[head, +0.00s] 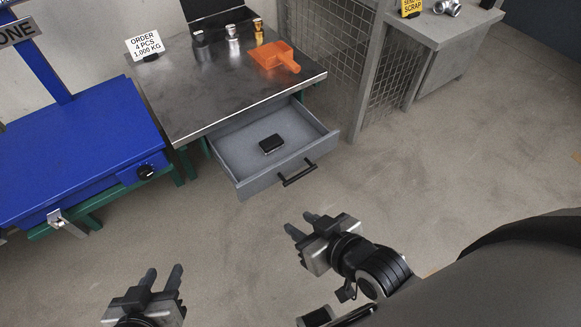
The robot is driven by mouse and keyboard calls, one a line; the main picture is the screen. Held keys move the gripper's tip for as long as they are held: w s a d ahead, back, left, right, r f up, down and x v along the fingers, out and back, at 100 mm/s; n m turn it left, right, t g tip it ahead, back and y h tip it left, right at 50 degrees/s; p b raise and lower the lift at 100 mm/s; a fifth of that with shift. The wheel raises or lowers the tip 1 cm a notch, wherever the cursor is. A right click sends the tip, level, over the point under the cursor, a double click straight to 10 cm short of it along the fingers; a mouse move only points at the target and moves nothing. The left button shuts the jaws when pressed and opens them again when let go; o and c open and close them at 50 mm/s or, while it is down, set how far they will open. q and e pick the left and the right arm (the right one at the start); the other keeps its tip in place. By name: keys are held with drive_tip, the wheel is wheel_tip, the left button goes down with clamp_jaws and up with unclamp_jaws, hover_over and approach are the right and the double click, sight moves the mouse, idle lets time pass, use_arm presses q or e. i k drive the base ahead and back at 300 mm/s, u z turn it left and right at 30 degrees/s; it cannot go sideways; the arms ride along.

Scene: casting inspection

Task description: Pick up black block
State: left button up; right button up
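A small black block (271,144) lies on the grey floor of an open drawer (235,148) under the metal table. My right gripper (299,224) is in front of the drawer, apart from it and from the block. Its two fingers are spread and nothing is between them. My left gripper (163,276) is at the bottom left, further from the drawer. Its fingers are also apart and empty. Neither gripper touches anything.
The metal table (200,95) bears an order sign (145,45), several small metal and brass pieces, and an orange object (274,58). The drawer handle (298,174) juts forward. A blue bench (80,150) stands left, a mesh fence (325,40) right. The floor ahead is clear.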

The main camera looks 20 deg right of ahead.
sight(272, 143)
drive_tip(key=z, duration=1.45)
drive_tip(key=i, duration=0.75)
drive_tip(key=u, duration=2.3)
